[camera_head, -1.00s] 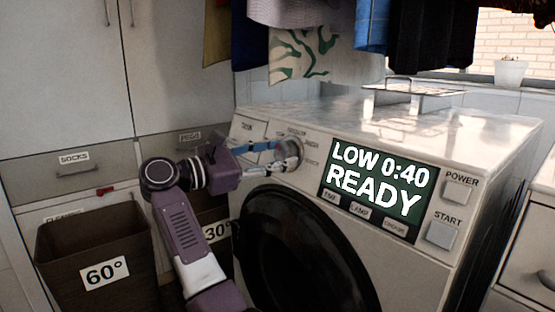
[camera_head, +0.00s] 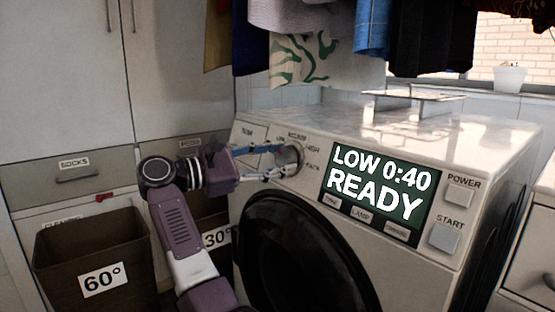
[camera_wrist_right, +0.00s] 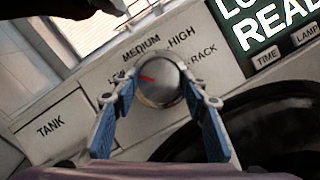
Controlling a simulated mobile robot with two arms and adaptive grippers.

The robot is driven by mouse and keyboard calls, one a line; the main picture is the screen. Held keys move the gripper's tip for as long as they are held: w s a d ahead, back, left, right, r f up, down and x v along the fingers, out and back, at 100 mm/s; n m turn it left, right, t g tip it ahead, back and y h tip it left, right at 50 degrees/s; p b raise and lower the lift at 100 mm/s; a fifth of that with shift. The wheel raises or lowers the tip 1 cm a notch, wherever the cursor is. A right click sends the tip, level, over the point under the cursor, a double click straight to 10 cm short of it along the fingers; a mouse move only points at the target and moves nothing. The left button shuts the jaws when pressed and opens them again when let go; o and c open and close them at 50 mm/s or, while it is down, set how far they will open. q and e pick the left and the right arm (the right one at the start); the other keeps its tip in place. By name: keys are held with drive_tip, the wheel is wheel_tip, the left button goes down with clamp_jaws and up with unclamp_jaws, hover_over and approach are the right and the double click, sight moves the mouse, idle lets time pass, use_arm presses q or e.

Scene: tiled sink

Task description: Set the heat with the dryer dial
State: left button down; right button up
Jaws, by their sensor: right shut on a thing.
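The dryer dial (camera_head: 293,157) is a round silver knob on the upper left of the white dryer's front panel. HIGH and RACK are to the right. My right gripper (camera_head: 285,161), with blue fingers, is shut on the dial from both sides; its fingers also show in the wrist view (camera_wrist_right: 161,86). The display (camera_head: 378,186) reads LOW 0:40 READY. My left gripper is not in view.
POWER (camera_head: 459,194) and START (camera_head: 444,236) buttons are right of the display. The round dark door (camera_head: 300,255) is below the dial. A basket marked 60° (camera_head: 85,245) stands at left. Clothes (camera_head: 310,60) hang above. A metal rack (camera_head: 413,98) stands on the dryer top.

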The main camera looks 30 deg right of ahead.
drive_tip(key=o, duration=1.2)
drive_tip(key=shift+c, duration=0.2)
drive_tip(key=shift+a, duration=0.1)
drive_tip(key=a, duration=0.7)
drive_tip(key=shift+w+a, duration=0.15)
drive_tip(key=shift+w, duration=0.05)
